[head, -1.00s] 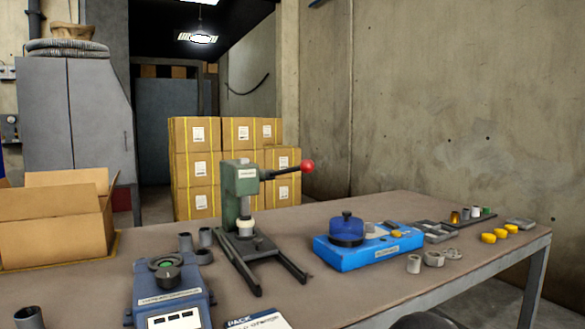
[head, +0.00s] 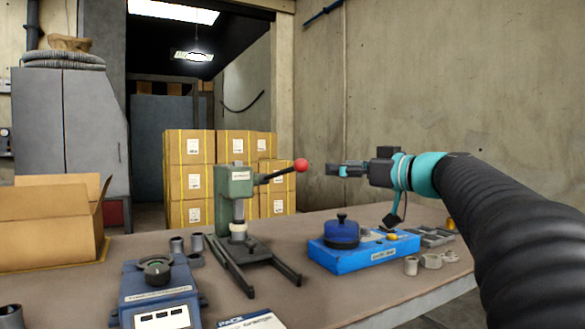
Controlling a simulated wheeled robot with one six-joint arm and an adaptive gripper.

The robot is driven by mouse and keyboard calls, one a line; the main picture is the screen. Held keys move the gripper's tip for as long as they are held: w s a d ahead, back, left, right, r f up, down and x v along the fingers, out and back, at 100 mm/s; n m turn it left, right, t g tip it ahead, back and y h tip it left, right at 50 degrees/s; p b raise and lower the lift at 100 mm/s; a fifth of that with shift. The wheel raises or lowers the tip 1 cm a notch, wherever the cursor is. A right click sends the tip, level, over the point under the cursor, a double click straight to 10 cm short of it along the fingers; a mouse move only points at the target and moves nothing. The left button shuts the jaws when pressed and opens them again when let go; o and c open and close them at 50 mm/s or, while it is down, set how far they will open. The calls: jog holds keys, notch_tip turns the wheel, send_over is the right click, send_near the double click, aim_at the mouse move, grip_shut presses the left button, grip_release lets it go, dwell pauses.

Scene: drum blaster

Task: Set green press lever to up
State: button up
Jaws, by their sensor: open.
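The green press (head: 237,192) stands upright on the table, with dark rails as its base. Its lever (head: 278,175) is a dark rod with a red ball knob (head: 301,165) at its right end. The lever slopes slightly upward to the right from the press head. My gripper (head: 334,170) is right of the red knob, at about its height in the picture, and points left. It is open and empty, and a gap shows between it and the knob. How far each is from the camera is hard to tell.
A blue device (head: 364,250) with a round blue lid sits below my gripper. A blue-grey machine (head: 157,290) is front left, and an open cardboard box (head: 50,222) stands far left. Grey rings (head: 432,260) lie at the table's right. Stacked boxes (head: 190,180) stand behind.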

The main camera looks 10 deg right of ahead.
aim_at(307, 165)
jog(key=p+x, duration=0.2)
jog(key=x, duration=1.1)
jog(key=shift+s, duration=0.1)
grip_shut()
